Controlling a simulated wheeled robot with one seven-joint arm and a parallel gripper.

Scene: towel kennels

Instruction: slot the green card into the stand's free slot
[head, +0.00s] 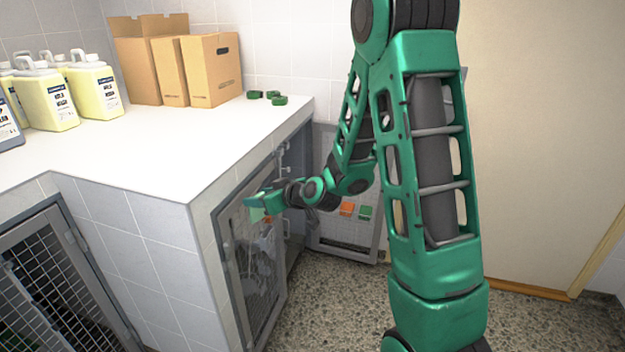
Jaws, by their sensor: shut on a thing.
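My gripper (256,204) is stretched out at the front kennel door (228,268), just below the counter edge. It is shut on a small pale green piece (257,214), which looks like the green card. Its fingers hide part of the piece. A small orange-red patch (268,220) shows just right of and below it; I cannot tell whether that is part of the stand. An orange card (347,208) and a green card-like piece (365,212) show side by side on another kennel door farther back. I cannot make out a stand or a free slot.
The white counter (150,150) carries yellow jugs (95,86), cardboard boxes (210,70) and small green objects (279,100). A mesh kennel door (50,275) stands at lower left. Speckled floor (335,300) is clear by the kennels. A pale door (545,150) is at right.

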